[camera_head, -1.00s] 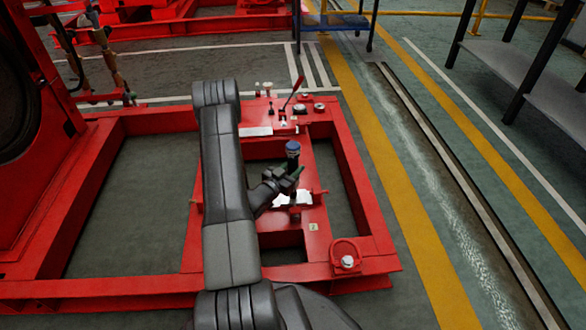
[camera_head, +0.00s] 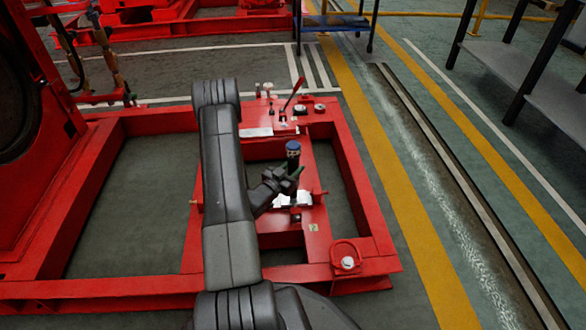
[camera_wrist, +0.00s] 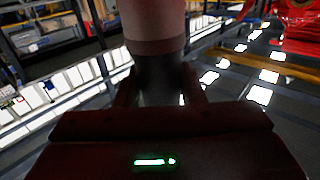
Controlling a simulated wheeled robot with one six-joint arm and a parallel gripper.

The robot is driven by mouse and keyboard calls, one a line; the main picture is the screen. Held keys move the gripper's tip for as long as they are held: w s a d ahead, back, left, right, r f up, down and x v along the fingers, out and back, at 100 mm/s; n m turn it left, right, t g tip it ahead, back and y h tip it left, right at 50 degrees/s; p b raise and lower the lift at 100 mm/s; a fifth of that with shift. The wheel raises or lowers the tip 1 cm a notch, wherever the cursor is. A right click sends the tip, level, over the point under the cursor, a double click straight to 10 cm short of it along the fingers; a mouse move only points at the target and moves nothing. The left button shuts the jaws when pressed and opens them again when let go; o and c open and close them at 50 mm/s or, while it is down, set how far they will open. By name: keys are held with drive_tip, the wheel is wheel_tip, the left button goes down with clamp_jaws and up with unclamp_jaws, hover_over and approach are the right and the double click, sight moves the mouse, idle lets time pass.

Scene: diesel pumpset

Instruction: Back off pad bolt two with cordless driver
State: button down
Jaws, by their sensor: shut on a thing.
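The cordless driver (camera_head: 293,151) stands upright, with its dark blue top above my gripper (camera_head: 291,180). My gripper is shut around its body. In the wrist view the driver (camera_wrist: 155,25) fills the upper middle as a thick pale and dark cylinder, between the two fingers of my gripper (camera_wrist: 160,88). The driver's lower end reaches down to the pad area on the red cross plate (camera_head: 316,242). I cannot tell whether its tip touches pad bolt two; the bolt is hidden under the driver and gripper.
A red lever (camera_head: 292,94) and small fittings stand at the frame's far end. A red lug with a pale bolt head (camera_head: 347,263) sits at the near right corner. Open floor lies to the right.

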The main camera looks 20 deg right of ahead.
sight(290, 160)
idle(0.4)
drive_tip(key=shift+r+p, duration=1.25)
drive_tip(key=shift+r, duration=1.4)
